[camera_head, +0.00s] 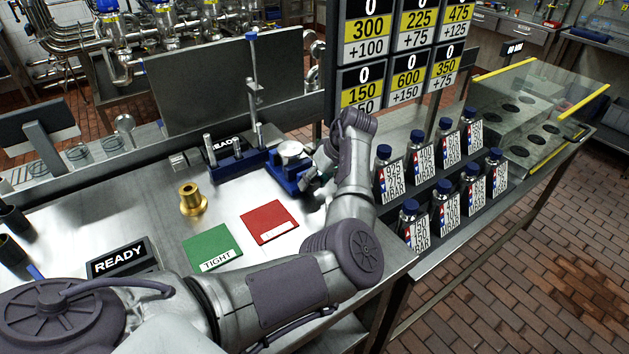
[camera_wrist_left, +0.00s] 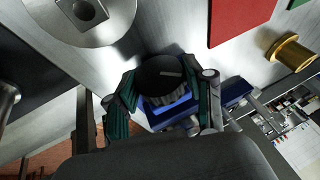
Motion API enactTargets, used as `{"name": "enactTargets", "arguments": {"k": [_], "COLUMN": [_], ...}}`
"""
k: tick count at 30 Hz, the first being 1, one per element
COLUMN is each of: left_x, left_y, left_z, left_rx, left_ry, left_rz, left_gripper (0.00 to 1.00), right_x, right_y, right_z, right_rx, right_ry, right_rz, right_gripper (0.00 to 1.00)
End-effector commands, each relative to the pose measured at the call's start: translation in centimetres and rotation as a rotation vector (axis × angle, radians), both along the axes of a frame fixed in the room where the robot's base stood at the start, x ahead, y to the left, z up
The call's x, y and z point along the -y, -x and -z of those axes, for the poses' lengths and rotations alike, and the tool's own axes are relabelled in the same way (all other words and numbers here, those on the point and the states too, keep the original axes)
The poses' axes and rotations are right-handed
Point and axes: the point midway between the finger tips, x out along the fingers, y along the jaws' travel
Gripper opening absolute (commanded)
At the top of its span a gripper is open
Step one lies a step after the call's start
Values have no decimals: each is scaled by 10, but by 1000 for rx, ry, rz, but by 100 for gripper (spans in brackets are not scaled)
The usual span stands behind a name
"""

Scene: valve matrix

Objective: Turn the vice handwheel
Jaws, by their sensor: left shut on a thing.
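The blue vice (camera_head: 284,180) stands on the steel bench, with a round silver piece (camera_head: 291,149) on top. My left gripper (camera_head: 312,180) is at the vice's right side, where it mostly hides the handwheel in the head view. In the left wrist view, a dark round handwheel (camera_wrist_left: 160,72) sits between the green-padded fingers of my left gripper (camera_wrist_left: 165,90). The fingers are shut on it from both sides. Part of the blue vice body (camera_wrist_left: 170,106) shows behind. My right gripper is not in view.
A brass fitting (camera_head: 193,200), a red pad (camera_head: 270,222) and a green "TIGHT" pad (camera_head: 212,248) are left of my forearm. Several blue-capped bottles (camera_head: 418,178) stand in a rack to the right.

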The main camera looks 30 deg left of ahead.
Motion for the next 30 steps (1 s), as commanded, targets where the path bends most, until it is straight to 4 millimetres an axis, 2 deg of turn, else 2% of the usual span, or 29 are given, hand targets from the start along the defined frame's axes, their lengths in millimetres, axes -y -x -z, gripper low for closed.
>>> {"name": "enactTargets", "arguments": {"k": [5, 12, 24, 25, 29, 30], "left_x": [0, 1, 1, 1, 1, 1], "left_y": [-3, -5, -3, -3, -3, -3], "left_z": [2, 3, -1, -1, 0, 0], "left_rx": [-79, -199, -226, -226, -226, -227], "left_ry": [-33, -86, -98, -98, -97, -96], "left_rz": [5, 4, 0, 0, 0, -1], "left_gripper": [18, 18, 18, 56, 78, 78], "right_x": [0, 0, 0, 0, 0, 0], "right_y": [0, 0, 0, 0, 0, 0], "right_z": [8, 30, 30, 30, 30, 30], "right_rx": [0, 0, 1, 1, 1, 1], "right_ry": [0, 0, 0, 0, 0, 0], "right_rz": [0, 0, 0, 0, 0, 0], "right_gripper": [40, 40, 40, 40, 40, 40]}}
